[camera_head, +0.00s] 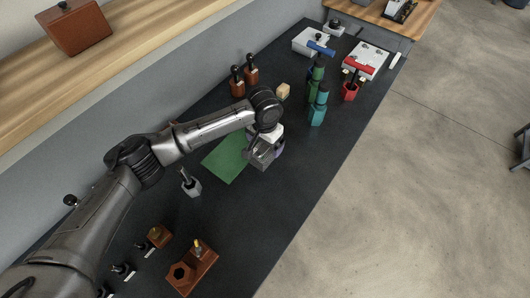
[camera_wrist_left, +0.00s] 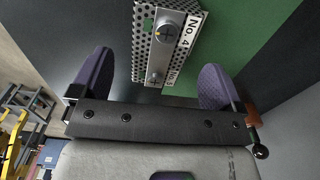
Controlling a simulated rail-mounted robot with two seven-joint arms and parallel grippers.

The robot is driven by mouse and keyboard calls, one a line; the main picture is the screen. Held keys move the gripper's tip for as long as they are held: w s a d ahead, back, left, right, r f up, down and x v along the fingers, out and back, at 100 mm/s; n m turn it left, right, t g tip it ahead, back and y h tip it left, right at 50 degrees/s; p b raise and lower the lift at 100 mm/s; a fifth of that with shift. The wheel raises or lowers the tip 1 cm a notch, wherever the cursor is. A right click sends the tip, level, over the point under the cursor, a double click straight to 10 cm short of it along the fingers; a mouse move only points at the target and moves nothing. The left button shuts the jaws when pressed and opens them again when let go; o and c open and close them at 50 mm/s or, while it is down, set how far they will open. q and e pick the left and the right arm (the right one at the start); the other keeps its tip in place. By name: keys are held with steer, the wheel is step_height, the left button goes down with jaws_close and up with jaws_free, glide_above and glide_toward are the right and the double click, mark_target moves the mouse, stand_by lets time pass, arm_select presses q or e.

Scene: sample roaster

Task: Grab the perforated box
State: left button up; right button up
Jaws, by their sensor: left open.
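The perforated box (camera_wrist_left: 165,42) shows in the left wrist view as a grey metal case with a dotted surface, round knobs and a white "No. 4" label. It lies ahead of my left gripper (camera_wrist_left: 155,78), within the width between its two purple fingers. The fingers are spread open and a gap shows on both sides of the box. In the head view my left gripper (camera_head: 266,150) is low over the dark table at the right edge of the green mat (camera_head: 225,160). There the wrist and hand largely cover the box. My right gripper is not in view.
Teal and green bottles (camera_head: 318,105) and a red holder (camera_head: 350,90) stand to the right. Brown-handled tools (camera_head: 237,83) stand behind the gripper. A small grey holder (camera_head: 191,185) stands left of the mat. Wooden holders (camera_head: 192,267) are at the front. Table right of the gripper is clear.

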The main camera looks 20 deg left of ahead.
mark_target(265, 148)
arm_select(q)
steer(key=shift+w+f+b, duration=0.1)
steer(key=shift+f+b, duration=0.5)
steer(key=shift+f, duration=1.95)
steer(key=shift+c, duration=0.2)
steer(key=c, duration=1.2)
